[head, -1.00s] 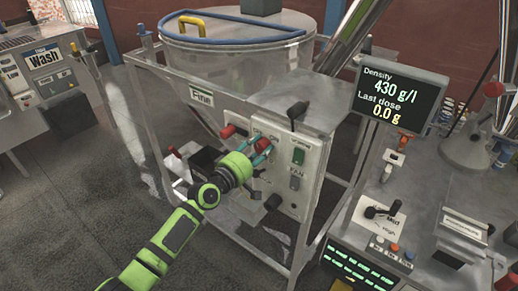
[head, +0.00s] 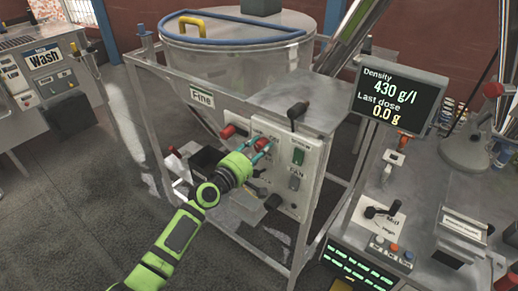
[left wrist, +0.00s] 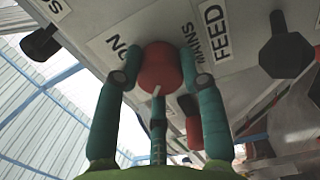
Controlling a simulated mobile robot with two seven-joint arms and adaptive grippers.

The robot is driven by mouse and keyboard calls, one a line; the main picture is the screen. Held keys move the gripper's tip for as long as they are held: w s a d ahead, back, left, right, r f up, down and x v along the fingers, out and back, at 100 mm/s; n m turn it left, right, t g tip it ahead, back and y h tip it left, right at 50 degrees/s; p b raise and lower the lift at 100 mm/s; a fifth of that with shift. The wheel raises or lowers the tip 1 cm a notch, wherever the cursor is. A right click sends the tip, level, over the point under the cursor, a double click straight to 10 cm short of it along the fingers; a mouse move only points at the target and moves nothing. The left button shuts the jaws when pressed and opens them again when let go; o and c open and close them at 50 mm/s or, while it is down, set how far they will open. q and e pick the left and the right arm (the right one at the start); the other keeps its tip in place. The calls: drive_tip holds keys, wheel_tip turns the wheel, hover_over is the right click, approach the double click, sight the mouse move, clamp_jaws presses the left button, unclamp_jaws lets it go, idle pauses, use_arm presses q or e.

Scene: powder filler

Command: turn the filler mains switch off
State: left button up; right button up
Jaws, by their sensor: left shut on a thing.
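The filler mains switch is a red knob (left wrist: 160,68) on the pale control panel, with MAINS and ON lettering beside it in the left wrist view. In the head view the red knob (head: 263,144) shows between the fingertips of my left gripper (head: 260,152). A small pale mark shows on the knob's near edge. My right gripper is in neither view.
Black knobs, one near the FEED label (left wrist: 285,48), stand close to the switch. A red knob (head: 233,131), a green switch (head: 298,156) and a black-handled lever (head: 296,113) are on the same filler. A display (head: 400,98) reads 430 g/l and 0.0 g.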

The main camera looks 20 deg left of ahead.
use_arm(q)
drive_tip(key=o, duration=1.2)
drive_tip(key=shift+c, duration=0.2)
drive_tip(key=v, duration=1.2)
